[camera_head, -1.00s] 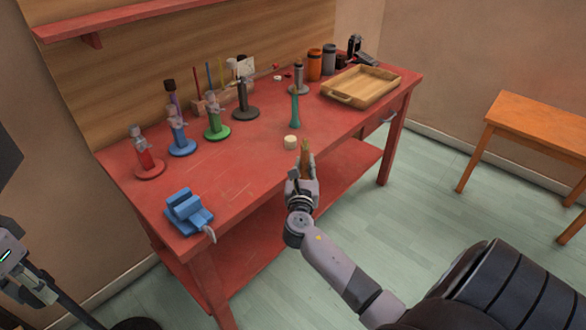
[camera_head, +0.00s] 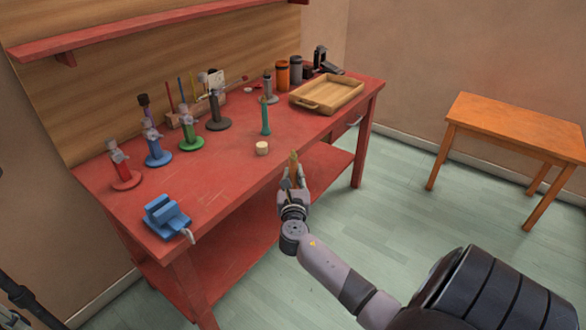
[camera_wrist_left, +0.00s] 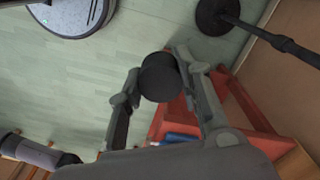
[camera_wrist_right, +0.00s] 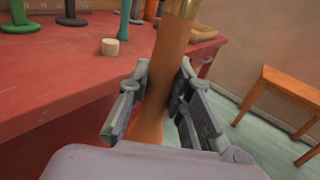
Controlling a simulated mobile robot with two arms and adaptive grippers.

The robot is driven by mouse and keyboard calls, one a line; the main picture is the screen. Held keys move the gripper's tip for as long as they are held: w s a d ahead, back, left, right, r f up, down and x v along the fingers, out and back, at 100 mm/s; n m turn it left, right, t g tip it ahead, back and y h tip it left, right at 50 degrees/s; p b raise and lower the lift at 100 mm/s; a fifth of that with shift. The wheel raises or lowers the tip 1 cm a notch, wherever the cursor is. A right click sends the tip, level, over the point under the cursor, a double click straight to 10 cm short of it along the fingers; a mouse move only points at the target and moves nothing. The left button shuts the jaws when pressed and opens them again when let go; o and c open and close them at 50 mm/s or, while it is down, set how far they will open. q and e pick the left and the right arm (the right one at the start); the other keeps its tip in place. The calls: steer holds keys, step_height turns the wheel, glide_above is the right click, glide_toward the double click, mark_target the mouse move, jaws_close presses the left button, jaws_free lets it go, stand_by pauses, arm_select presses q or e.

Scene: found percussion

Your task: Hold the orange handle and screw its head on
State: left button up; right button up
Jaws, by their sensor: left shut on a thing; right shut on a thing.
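My right gripper (camera_head: 293,182) is shut on the orange handle (camera_head: 294,160) and holds it upright, slightly tilted, just off the bench's front edge. In the right wrist view the orange handle (camera_wrist_right: 167,65) stands between the fingers (camera_wrist_right: 163,82), with a brass-coloured collar (camera_wrist_right: 184,7) at the top of the picture. My left gripper (camera_wrist_left: 158,72) is shut on a dark, round, cylindrical head (camera_wrist_left: 161,80), seen in the left wrist view above the floor. The left gripper and this head do not show in the head view. The head and handle are apart.
The red workbench (camera_head: 215,185) carries a cream cylinder (camera_head: 262,148), an upright teal handle (camera_head: 265,118), a blue vise (camera_head: 165,215), several coloured stands and a wooden tray (camera_head: 328,93). An orange table (camera_head: 515,125) stands right. Floor in front is clear.

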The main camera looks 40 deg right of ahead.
jaws_close()
stand_by(0.5)
